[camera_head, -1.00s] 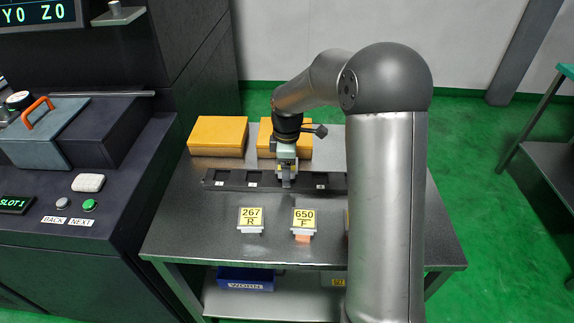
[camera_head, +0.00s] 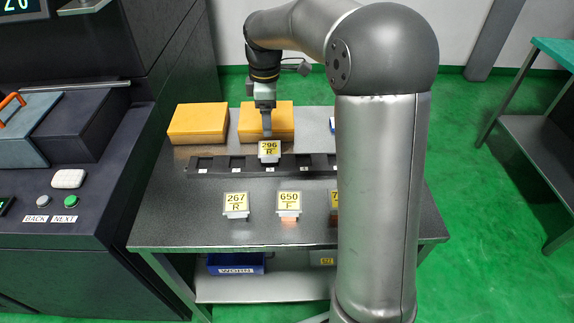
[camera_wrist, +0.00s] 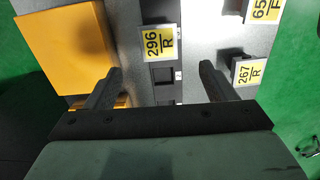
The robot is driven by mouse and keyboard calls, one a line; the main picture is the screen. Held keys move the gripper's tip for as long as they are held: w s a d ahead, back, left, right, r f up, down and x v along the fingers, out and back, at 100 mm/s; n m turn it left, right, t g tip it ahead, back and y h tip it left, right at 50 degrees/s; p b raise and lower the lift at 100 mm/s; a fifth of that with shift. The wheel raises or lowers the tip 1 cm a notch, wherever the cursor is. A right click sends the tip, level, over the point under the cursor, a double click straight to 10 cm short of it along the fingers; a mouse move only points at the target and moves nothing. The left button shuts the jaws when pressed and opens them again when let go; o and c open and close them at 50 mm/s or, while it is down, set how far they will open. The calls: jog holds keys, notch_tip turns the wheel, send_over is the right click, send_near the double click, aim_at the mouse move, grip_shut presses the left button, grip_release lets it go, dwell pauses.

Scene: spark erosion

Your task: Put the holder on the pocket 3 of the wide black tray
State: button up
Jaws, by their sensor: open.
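A holder labelled 296 R (camera_head: 269,147) sits at the wide black tray (camera_head: 219,164), in what looks like the third pocket from the left. It also shows in the wrist view (camera_wrist: 160,42), apparently upright, with its base hidden. My gripper (camera_head: 267,133) is behind and above this holder in the head view. In the wrist view my gripper (camera_wrist: 158,72) has its fingers spread, with nothing held between them. An empty pocket of the tray (camera_wrist: 163,93) shows between the fingers. The tray's right end is hidden behind my arm.
Holders labelled 267 R (camera_head: 235,202) and 650 F (camera_head: 288,201) stand in front of the tray; another (camera_head: 333,200) is partly hidden by my arm. Two yellow boxes (camera_head: 198,122) (camera_head: 280,118) lie behind the tray. A blue WORN bin (camera_head: 236,264) is on the lower shelf.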

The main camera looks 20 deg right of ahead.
jog(key=s+f+m, duration=0.2)
jog(key=s+m, duration=0.5)
jog(key=s, duration=0.8)
jog(key=s+f+m, duration=0.3)
jog(key=s+m, duration=0.4)
jog(key=s, duration=0.8)
jog(key=shift+a+f, duration=0.15)
jog(key=shift+a, duration=0.25)
